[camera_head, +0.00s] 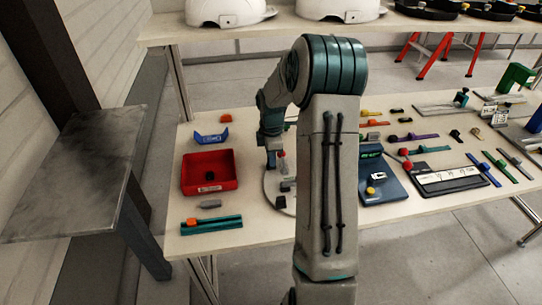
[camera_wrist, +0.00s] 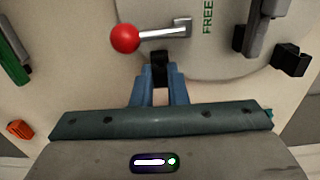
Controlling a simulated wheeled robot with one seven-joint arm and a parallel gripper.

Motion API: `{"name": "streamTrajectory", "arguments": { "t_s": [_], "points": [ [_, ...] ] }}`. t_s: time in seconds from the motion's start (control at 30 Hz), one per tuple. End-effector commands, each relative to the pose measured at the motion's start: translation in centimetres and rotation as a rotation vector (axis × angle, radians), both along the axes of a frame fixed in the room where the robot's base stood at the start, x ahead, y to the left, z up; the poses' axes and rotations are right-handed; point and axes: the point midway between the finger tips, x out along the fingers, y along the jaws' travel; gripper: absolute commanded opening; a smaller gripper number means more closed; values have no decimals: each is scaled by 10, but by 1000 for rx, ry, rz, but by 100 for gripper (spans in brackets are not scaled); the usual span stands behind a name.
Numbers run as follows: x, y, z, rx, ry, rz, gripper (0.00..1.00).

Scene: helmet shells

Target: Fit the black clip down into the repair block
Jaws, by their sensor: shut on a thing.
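My gripper (camera_wrist: 160,88) is shut on the small black clip (camera_wrist: 160,69), which shows between the blue fingertips in the wrist view. It is over the edge of a pale round plate (camera_wrist: 215,60) with a red-knobbed lever (camera_wrist: 125,38) just ahead of the clip. I cannot tell which part is the repair block. In the head view my gripper (camera_head: 272,160) is low over the round plate (camera_head: 271,199), partly hidden by my arm; the clip is not clear there.
A red bin (camera_head: 209,186) and a teal rail (camera_head: 215,226) lie left of the plate. A shelf with white helmet shells (camera_head: 225,10) runs behind. Several small coloured parts crowd the table's right side.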

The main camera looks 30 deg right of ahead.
Motion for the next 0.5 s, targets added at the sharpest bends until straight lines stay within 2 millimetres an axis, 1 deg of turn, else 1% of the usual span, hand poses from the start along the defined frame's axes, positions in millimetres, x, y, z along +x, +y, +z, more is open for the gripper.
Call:
{"name": "streamTrajectory", "arguments": {
  "t_s": [0.1,0.13,0.2,0.5],
  "points": [
    [0,0,-4,0,1,0,0],
    [0,0,-3,0,1,0,21],
    [0,0,-3,0,1,0,39],
    [0,0,-1,0,0,0,39]
  ]
}}
